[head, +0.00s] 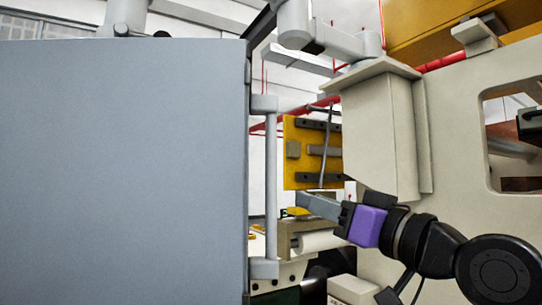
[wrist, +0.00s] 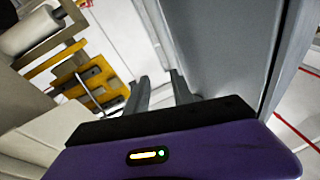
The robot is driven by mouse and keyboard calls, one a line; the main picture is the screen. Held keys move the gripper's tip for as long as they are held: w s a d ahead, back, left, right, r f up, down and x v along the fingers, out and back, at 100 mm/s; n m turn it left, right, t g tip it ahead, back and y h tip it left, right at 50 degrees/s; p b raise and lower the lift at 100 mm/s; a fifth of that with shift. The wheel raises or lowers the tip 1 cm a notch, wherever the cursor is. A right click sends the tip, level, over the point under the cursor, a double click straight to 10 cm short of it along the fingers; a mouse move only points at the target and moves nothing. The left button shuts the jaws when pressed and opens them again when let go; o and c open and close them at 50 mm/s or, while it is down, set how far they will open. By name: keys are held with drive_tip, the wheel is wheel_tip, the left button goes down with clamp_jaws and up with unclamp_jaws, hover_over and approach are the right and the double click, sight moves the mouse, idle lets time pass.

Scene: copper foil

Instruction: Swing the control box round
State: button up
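The control box (head: 125,170) is a large blue-grey box filling the left of the head view. A pale grey vertical handle (head: 263,190) stands off its right edge. My gripper (head: 302,200) is to the right of the handle in the head view, its grey fingers pointing left and apart from the handle in the picture. In the wrist view, the two fingers of my gripper (wrist: 158,77) are spread with nothing clearly between them. The box (wrist: 230,45) fills the upper right there, beyond the fingers. Whether a finger touches it cannot be told.
A beige machine housing (head: 455,140) stands on the right, close behind my arm. A yellow panel (head: 298,150) with dark bars and a white roll (head: 320,241) are behind my gripper. Grey support arms (head: 325,40) and red pipes run overhead.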

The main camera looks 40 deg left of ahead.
sight(275, 149)
wheel_tip(275, 149, up, 9)
drive_tip(key=s+a+n+g+h, duration=0.1)
drive_tip(key=s+a+n+h, duration=0.1)
drive_tip(key=p+x, duration=0.2)
drive_tip(key=x, duration=0.4)
drive_tip(key=shift+a+r+p, duration=0.2)
drive_tip(key=shift+p, duration=0.1)
drive_tip(key=shift+w+a+f, duration=0.15)
drive_tip(key=shift+a, duration=0.6)
drive_tip(key=shift+c, duration=0.4)
clamp_jaws()
